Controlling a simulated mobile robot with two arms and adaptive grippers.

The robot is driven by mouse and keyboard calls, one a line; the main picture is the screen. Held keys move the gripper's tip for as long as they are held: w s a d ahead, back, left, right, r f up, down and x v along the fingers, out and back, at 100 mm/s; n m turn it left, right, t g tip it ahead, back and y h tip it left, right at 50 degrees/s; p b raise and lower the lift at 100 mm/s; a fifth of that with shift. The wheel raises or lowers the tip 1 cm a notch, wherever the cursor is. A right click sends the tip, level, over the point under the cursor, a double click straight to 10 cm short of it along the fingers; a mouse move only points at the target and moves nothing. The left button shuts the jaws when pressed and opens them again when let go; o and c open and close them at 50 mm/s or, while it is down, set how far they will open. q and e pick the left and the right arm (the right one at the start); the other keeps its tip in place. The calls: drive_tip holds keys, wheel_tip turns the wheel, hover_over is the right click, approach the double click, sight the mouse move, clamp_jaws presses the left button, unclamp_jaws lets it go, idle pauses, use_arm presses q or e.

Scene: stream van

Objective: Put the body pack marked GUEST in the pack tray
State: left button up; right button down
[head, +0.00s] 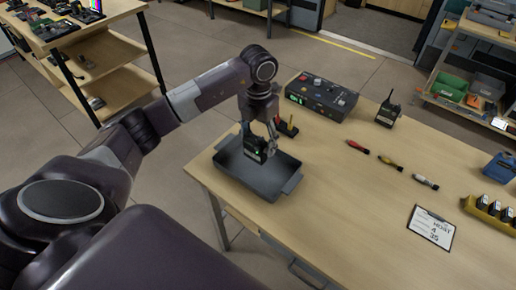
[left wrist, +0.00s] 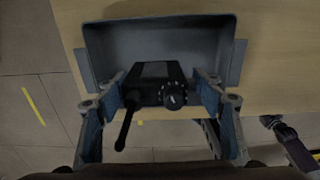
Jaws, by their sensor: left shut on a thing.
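My left gripper (head: 262,135) is shut on a black body pack (head: 256,150) with a small green light. It holds the pack over the grey pack tray (head: 262,185), which sits at the table's near left corner. In the left wrist view the pack (left wrist: 153,82) is between the two fingers, with its knob and stubby antenna towards the camera. The tray (left wrist: 160,35) shows behind it there. I cannot read any name on the pack, nor tell whether it touches the tray floor.
A dark control box (head: 321,95) and another black pack with antenna (head: 388,112) stand at the table's back. Several coloured connectors lie mid-table, with a clipboard (head: 431,228) and yellow holder (head: 490,210) to the right. A small dark item (head: 287,127) stands just behind the tray.

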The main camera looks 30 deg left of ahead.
sight(258, 151)
use_arm(q)
wheel_tip(258, 151, down, 4)
drive_tip(key=shift+f+p, duration=0.1)
drive_tip(key=shift+p, duration=0.35)
use_arm(e)
drive_tip(key=shift+s+d+r, duration=0.35)
drive_tip(key=shift+s, duration=0.1)
use_arm(q)
drive_tip(key=shift+f, duration=0.2)
drive_tip(key=o, duration=1.3)
drive_tip(key=shift+c, duration=0.2)
use_arm(e)
drive_tip(key=shift+d+f, duration=0.1)
use_arm(q)
drive_tip(key=shift+r, duration=0.1)
